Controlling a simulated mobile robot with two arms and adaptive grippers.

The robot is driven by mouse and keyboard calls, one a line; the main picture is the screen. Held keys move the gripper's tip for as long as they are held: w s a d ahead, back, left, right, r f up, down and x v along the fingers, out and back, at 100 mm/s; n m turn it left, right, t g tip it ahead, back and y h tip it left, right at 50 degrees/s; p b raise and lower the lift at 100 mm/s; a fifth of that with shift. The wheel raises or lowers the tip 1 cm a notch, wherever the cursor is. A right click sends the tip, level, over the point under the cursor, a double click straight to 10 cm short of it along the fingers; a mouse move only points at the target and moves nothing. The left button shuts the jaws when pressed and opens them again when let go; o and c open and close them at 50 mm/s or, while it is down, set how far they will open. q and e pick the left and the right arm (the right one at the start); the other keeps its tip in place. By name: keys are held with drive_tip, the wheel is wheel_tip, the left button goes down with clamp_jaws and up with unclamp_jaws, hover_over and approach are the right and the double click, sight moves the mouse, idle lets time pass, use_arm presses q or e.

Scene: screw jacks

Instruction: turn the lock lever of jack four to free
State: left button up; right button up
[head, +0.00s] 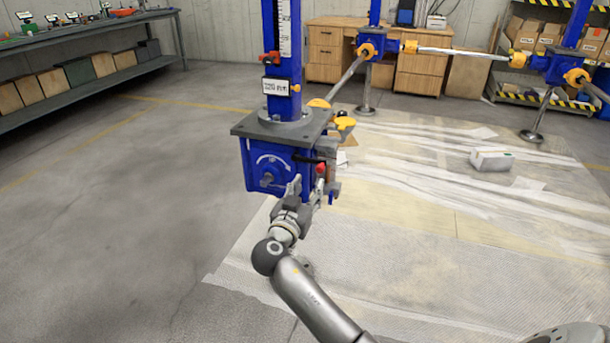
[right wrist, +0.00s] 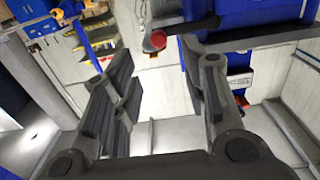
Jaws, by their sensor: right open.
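The nearest blue jack (head: 260,163) has a dial plate and shaft on its gearbox face. I cannot read from its label whether it is jack four. A black lever (head: 307,159) with a red knob (head: 320,169) sticks out at its right side. My right gripper (head: 308,191) is open just below and in front of the lever. In the right wrist view, the red knob (right wrist: 155,41) and black lever (right wrist: 190,26) lie beyond the open fingers (right wrist: 166,68), with nothing visible between them. Contact with the knob cannot be told. My left gripper is not in view.
Yellow-capped parts (head: 343,123) stand close to the jack's right side. Other blue jacks (head: 368,47) stand at the back, joined by shafts. A white box (head: 491,158) lies on the sheeted floor. A long bench (head: 90,55) stands at far left. The floor at left is clear.

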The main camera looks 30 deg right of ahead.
sight(319, 171)
drive_tip(key=x, duration=1)
drive_tip(key=shift+d, duration=0.1)
drive_tip(key=shift+c, duration=0.2)
drive_tip(key=shift+f, duration=0.1)
clamp_jaws()
